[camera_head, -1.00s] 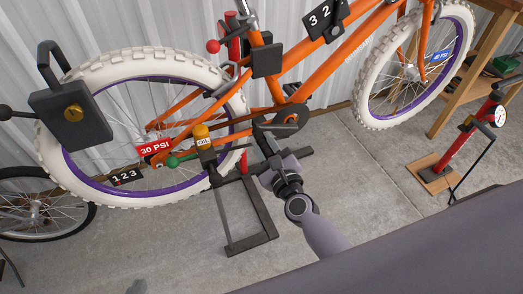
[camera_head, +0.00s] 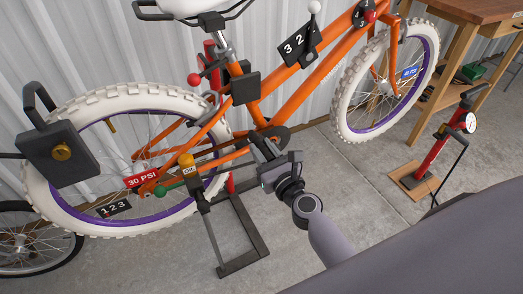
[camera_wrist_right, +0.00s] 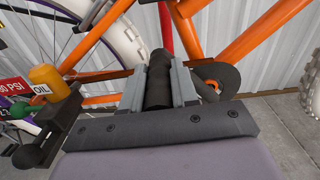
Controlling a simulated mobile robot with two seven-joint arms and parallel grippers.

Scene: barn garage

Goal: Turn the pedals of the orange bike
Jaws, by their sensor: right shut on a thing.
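The orange bike (camera_head: 282,88) stands along the corrugated wall, with white tyres and purple rims. Its dark chainring (camera_head: 275,137) is low in the middle of the frame and also shows in the right wrist view (camera_wrist_right: 228,80). My right gripper (camera_head: 262,146) reaches it from the lower right. In the right wrist view its two grey fingers (camera_wrist_right: 159,88) are shut on a black, rounded pedal (camera_wrist_right: 158,82) between them. The crank arm and the other pedal are mostly hidden or cannot be told apart. My left gripper is not in view.
A dark floor stand (camera_head: 245,262) is below. A red pump (camera_head: 437,145) stands right, near a wooden bench (camera_head: 470,15). Open floor lies between.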

